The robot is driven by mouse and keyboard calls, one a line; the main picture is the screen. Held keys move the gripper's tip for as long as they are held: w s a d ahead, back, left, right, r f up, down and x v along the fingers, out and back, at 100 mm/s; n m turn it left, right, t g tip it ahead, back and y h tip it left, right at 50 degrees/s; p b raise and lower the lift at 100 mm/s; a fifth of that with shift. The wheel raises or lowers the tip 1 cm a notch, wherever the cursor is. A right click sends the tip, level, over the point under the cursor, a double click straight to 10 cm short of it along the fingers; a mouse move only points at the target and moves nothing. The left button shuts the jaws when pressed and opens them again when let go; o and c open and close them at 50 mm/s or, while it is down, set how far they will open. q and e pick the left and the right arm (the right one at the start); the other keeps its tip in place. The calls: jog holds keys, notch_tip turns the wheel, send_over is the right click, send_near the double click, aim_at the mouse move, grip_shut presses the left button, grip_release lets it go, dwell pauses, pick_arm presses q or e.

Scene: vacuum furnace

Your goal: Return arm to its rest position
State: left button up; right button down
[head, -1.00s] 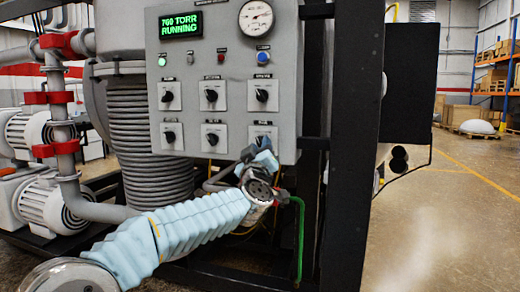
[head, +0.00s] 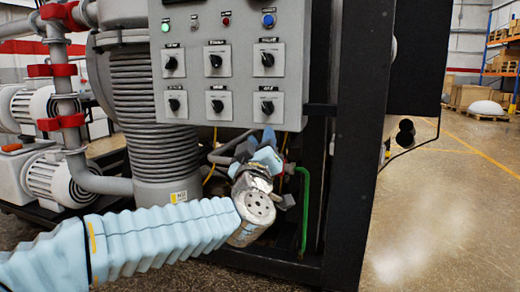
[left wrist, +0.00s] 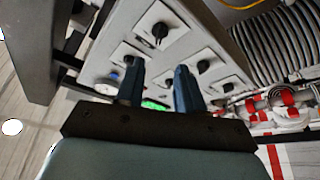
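My left arm, in a pale blue ribbed sleeve, comes in from the left of the head view. My left gripper (head: 268,148) is just below the bottom edge of the grey control panel (head: 231,108). In the left wrist view its two blue fingers (left wrist: 159,88) stand apart with nothing seen between them, and the panel's knobs lie beyond. The panel carries two rows of black rotary knobs on white plates, such as the lower right knob (head: 267,107). My right gripper is not in view.
A black frame post (head: 357,140) stands right of the panel. A green hose (head: 303,210) and cables run below it. A ribbed grey column (head: 158,120) and pumps (head: 60,180) stand at left. The floor (head: 445,220) at right is clear.

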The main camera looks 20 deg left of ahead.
pick_arm(q)
jog(key=shift+s+f, duration=0.15)
jog(key=shift+s, duration=0.3)
jog(key=w+d+f+m+g+h, duration=0.2)
jog(key=f+g, duration=0.1)
jog(key=f, duration=1)
jog(key=w+d+f+m+g+h+p, duration=0.1)
jog(key=f+m+g+h, duration=0.1)
jog(key=f, duration=1)
jog(key=w+d+f+m+g+h, duration=0.1)
jog(key=w+d+f+m+g, duration=0.15)
jog(key=f, duration=1.05)
jog(key=s+f+g+h, duration=0.1)
jog(key=s+f+g, duration=0.3)
jog(key=s+f, duration=0.6)
jog(key=s+f+g+h, duration=0.1)
jog(key=s+f+g, duration=0.5)
jog(key=f, duration=0.7)
jog(key=s+f+g, duration=0.1)
jog(key=s+f, duration=0.2)
jog(key=s, duration=0.4)
jog(key=s+f+g+h+p, duration=0.1)
jog(key=s+f+g, duration=0.1)
jog(key=s+f, duration=0.2)
jog(key=s, duration=0.3)
jog(key=shift+s+d+f, duration=0.2)
jog(key=shift+s+d, duration=0.05)
jog(key=shift+s, duration=0.05)
